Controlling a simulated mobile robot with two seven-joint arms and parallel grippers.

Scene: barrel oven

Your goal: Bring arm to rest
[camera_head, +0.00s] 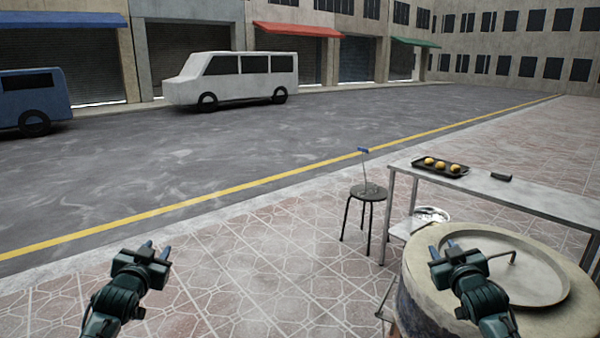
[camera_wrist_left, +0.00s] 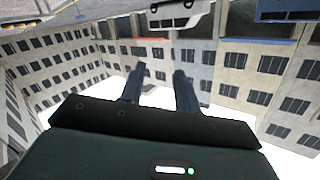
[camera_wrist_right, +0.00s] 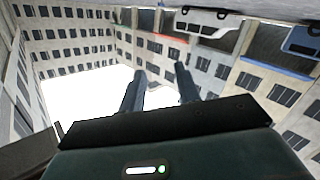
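My left gripper (camera_head: 157,250) is raised over the tiled pavement at the lower left of the head view, away from any object. In the left wrist view its two fingers (camera_wrist_left: 160,88) stand apart with nothing between them. My right gripper (camera_head: 457,250) appears in front of the round barrel oven (camera_head: 422,282) at the lower right of the head view. In the right wrist view its fingers (camera_wrist_right: 160,88) are apart and empty. Whether the right gripper touches the oven cannot be told, though it looks raised above it.
A round lid (camera_head: 520,275) with a handle lies on the oven. A black stool (camera_head: 369,193) stands left of the table. The pavement at left is clear.

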